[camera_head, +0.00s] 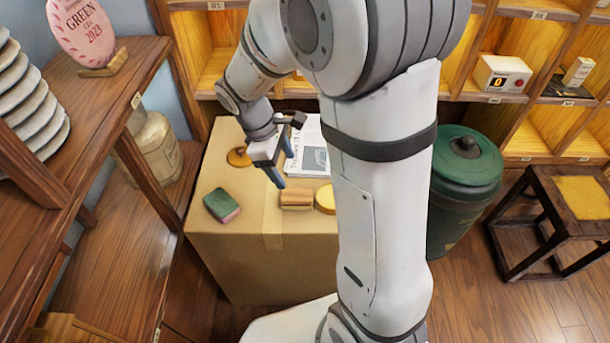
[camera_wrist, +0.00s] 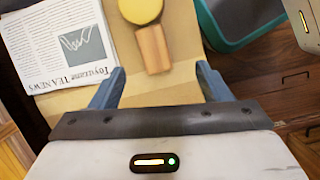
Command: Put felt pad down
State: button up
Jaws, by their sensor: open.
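My gripper (camera_head: 282,163) is open above the cardboard box (camera_head: 245,245), with nothing between its blue fingers; they also show in the wrist view (camera_wrist: 158,82). A flat yellow round piece (camera_head: 325,198) lies on the box top, partly hidden by my arm in the head view. It also shows in the wrist view (camera_wrist: 137,10), at the end of a brown block (camera_head: 296,199). The brown block also shows in the wrist view (camera_wrist: 153,48), ahead of the open fingers. A yellow square (camera_head: 582,197) lies on the dark stool. I cannot tell which yellow piece is the felt pad.
A newspaper (camera_head: 309,150), a green and pink block (camera_head: 222,205) and an orange-brown round piece (camera_head: 239,157) lie on the box. A green canister (camera_head: 466,170) stands right of it, then the stool (camera_head: 537,185). Shelves flank the left and back. The box's front-middle top is clear.

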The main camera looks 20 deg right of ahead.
jog(key=s+d+r+m+t+y, duration=0.1)
jog(key=s+r+m, duration=0.2)
jog(key=s+m, duration=0.3)
jog(key=s+d+r+m+t+y, duration=0.2)
jog(key=s+r+m, duration=0.2)
jog(key=s+m, duration=0.2)
jog(key=shift+s+d+r, duration=0.3)
jog(key=shift+s, duration=0.2)
